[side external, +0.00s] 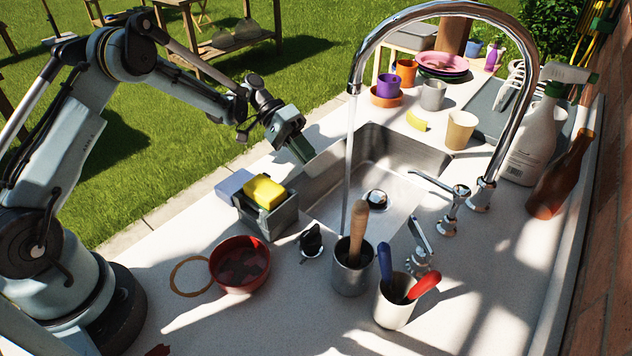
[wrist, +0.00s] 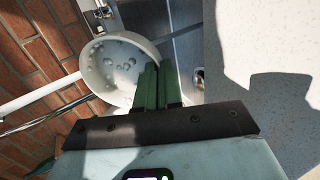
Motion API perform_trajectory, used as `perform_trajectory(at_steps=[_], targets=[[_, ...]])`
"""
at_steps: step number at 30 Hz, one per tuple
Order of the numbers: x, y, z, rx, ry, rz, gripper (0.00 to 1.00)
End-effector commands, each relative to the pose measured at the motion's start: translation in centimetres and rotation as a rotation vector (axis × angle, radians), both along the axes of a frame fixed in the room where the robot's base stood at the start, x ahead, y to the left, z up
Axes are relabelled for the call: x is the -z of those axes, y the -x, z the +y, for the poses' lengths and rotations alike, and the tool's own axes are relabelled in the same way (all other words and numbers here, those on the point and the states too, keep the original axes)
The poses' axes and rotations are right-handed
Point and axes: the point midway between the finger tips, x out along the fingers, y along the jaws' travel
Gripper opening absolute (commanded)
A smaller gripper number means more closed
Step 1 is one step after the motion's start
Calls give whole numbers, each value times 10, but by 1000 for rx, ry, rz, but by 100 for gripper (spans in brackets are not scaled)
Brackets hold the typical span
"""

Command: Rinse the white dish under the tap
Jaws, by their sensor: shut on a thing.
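My gripper (side external: 299,154) is at the sink's left rim in the side view, with its green fingers pointing down. In the wrist view the green fingers (wrist: 157,85) are closed on the edge of the white dish (wrist: 103,72). Clear drops or bubbles show on the dish's inner face. In the side view the dish is hard to tell from the pale sink rim. The chrome tap (side external: 440,10) arches over the steel sink (side external: 335,200). A thin stream of water (side external: 347,165) falls from its spout, to the right of my gripper. I cannot tell whether it touches the dish.
A grey caddy with a yellow sponge (side external: 264,192) stands at the sink's left edge. A red bowl (side external: 240,262), a steel cup (side external: 352,272) and a white cup of tools (side external: 397,310) stand in front. Cups, plates, a spray bottle (side external: 533,140) and a brown bottle (side external: 563,180) stand behind and right.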

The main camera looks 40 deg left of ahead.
Motion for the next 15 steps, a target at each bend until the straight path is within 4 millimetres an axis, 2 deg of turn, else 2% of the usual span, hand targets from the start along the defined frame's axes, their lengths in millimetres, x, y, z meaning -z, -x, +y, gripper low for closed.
perform_trajectory(at_steps=[15], targets=[[28, 2, -42, 2, 1, -1, 0]])
